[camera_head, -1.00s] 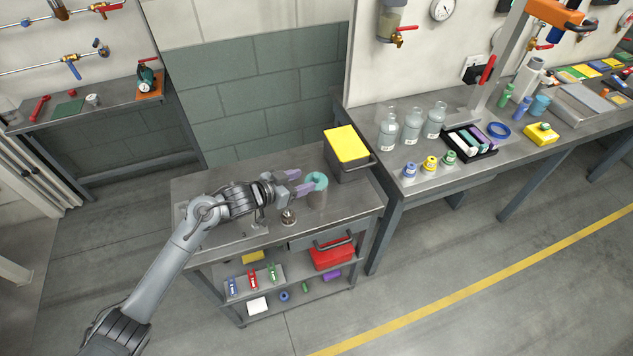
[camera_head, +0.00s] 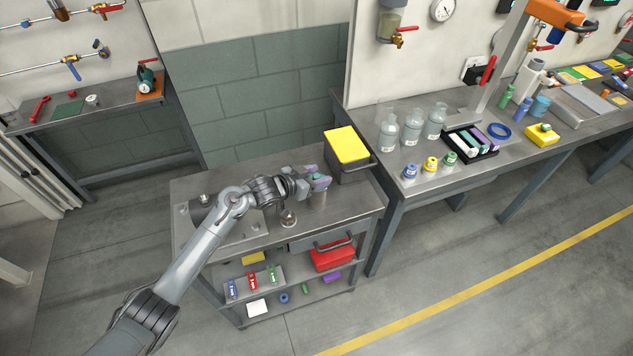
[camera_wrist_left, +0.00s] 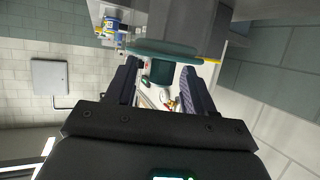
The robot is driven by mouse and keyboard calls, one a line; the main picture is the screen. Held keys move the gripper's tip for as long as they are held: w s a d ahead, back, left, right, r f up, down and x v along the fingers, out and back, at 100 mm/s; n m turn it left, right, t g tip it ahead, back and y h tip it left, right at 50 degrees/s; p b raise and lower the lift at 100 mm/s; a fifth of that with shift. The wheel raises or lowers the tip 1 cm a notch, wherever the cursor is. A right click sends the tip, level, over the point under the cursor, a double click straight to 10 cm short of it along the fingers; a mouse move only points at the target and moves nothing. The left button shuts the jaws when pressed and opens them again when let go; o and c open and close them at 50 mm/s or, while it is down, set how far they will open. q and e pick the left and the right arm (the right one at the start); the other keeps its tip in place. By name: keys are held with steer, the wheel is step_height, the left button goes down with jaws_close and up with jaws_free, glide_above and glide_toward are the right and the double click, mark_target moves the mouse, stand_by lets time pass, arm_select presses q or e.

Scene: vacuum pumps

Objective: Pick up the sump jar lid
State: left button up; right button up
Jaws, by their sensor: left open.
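My right gripper is not in view.
A yellow-topped dark box (camera_head: 347,145) stands just behind the jar on the cart (camera_head: 240,171). A small metal part (camera_head: 288,217) stands in front, below my wrist. The workbench (camera_head: 405,187) at right holds clear bottles and coloured small jars.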

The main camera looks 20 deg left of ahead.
arm_select(q)
jaws_close()
steer(key=shift+r, duration=0.1)
